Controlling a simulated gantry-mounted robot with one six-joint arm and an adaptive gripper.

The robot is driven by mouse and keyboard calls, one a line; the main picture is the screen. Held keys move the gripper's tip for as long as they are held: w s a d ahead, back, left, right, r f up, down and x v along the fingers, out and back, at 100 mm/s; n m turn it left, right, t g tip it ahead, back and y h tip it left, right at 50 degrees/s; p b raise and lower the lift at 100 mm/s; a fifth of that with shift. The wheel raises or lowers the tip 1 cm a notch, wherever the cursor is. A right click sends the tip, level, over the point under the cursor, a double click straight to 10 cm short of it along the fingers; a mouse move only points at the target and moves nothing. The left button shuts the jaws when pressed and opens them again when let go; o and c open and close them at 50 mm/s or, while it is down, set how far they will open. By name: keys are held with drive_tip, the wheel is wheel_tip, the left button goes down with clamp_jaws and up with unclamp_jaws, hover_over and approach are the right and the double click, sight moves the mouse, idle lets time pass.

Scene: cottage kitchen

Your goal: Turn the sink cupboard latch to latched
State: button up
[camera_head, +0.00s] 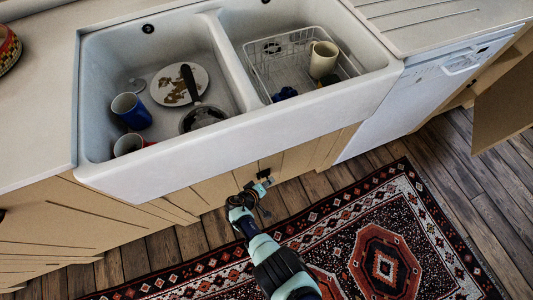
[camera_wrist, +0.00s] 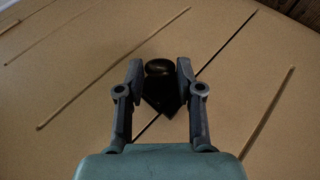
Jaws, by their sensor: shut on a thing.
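The sink cupboard (camera_head: 214,189) has tan panelled doors below the white sink. In the wrist view the latch (camera_wrist: 159,68) is a rounded black knob on a dark pointed plate, lying across the dark gap between door panels (camera_wrist: 75,75). My gripper (camera_wrist: 158,80) has one finger on each side of the knob and is shut on it. In the head view my gripper (camera_head: 262,187) is at the cupboard front, just under the sink's edge. Dark fittings show beside it there, but the latch's turn position cannot be told.
The double sink (camera_head: 180,165) overhangs the cupboard front above my gripper. It holds mugs, a plate, a pan and a wire rack (camera_head: 290,62). A white appliance (camera_head: 425,90) and an open cupboard door (camera_head: 505,105) are at right. A patterned rug (camera_head: 330,235) covers the floor.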

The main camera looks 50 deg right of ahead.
drive_tip(key=o, duration=1.2)
drive_tip(key=shift+c, duration=0.2)
drive_tip(key=v, duration=1.2)
drive_tip(key=shift+s, duration=0.1)
